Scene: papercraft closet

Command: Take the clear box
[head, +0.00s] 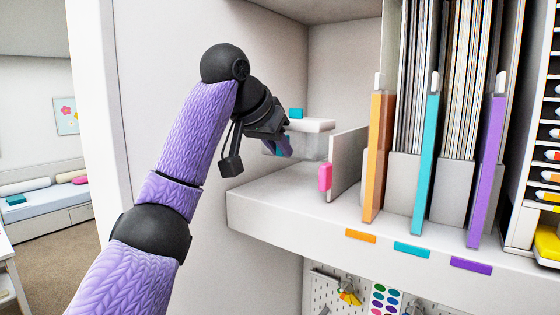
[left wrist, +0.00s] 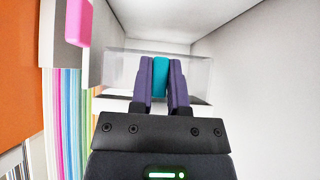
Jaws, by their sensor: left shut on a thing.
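The clear box (head: 312,146) is see-through with a white lid (head: 312,125) and a teal tab (head: 296,113) on top. In the head view it is at the left end of the shelf, partly behind my left gripper (head: 284,146). In the left wrist view the clear box (left wrist: 198,78) spans behind the fingers. My left gripper (left wrist: 160,80) is shut on a teal part (left wrist: 160,76) at the front of the box. I cannot tell whether the box touches the shelf. My right gripper is not in view.
A white divider (head: 346,160) with a pink tab (head: 325,177) stands close to the right of the box. Orange (head: 377,150), teal (head: 427,160) and purple (head: 485,170) dividers hold papers further right. The closet's side wall (head: 160,130) is on the left.

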